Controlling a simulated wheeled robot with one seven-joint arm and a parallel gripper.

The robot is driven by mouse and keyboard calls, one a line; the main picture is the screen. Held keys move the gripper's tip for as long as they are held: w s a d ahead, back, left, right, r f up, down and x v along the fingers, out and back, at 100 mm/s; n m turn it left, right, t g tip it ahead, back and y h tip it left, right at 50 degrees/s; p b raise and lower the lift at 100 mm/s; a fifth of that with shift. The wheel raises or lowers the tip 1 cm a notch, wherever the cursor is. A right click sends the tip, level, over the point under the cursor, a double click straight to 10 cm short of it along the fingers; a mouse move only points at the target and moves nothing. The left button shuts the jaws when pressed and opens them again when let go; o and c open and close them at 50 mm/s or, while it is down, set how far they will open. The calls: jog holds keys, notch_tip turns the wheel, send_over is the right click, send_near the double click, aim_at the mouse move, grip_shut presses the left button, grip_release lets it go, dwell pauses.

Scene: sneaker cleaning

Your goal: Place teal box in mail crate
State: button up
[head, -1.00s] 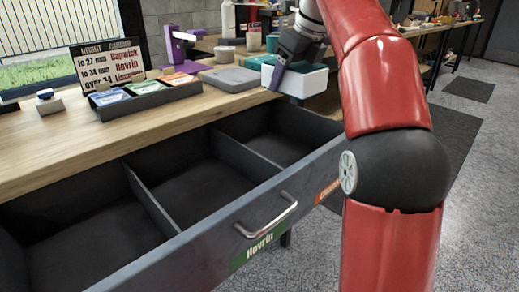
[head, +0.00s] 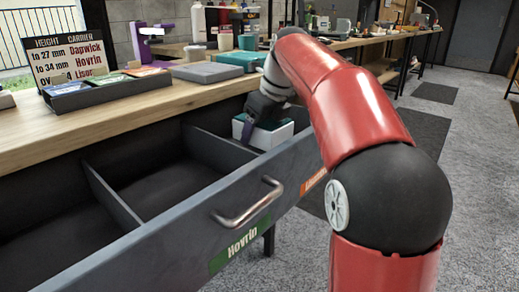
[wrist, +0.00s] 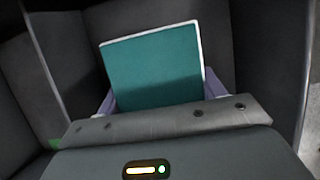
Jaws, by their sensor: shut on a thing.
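A box with a teal top and white sides (head: 269,137) is in my gripper (head: 254,123), in the right compartment of the open grey drawer. In the wrist view the teal top (wrist: 155,68) fills the space between the purple fingers, which are shut on the box's sides. The box looks slightly tilted there, with dark compartment walls around it. The front drawer wall hides its lower part in the head view, so I cannot tell whether it touches the compartment floor. I cannot make out a mail crate.
The drawer (head: 190,235) has a front handle (head: 247,203) and a green "Hovrin" label (head: 240,245). Its middle compartment (head: 150,180) is empty. On the bench are a height sign (head: 70,60), a card tray (head: 108,92), a grey flat case (head: 207,72) and another teal object (head: 236,60).

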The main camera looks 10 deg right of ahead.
aim_at(269, 120)
notch_tip(269, 120, down, 4)
jog(key=shift+f+b, duration=0.1)
jog(key=shift+b, duration=0.6)
jog(key=o, duration=1.1)
jog(key=p+v, duration=0.4)
jog(key=v, duration=0.8)
jog(key=shift+w+r, duration=0.1)
jog(key=shift+r, duration=0.1)
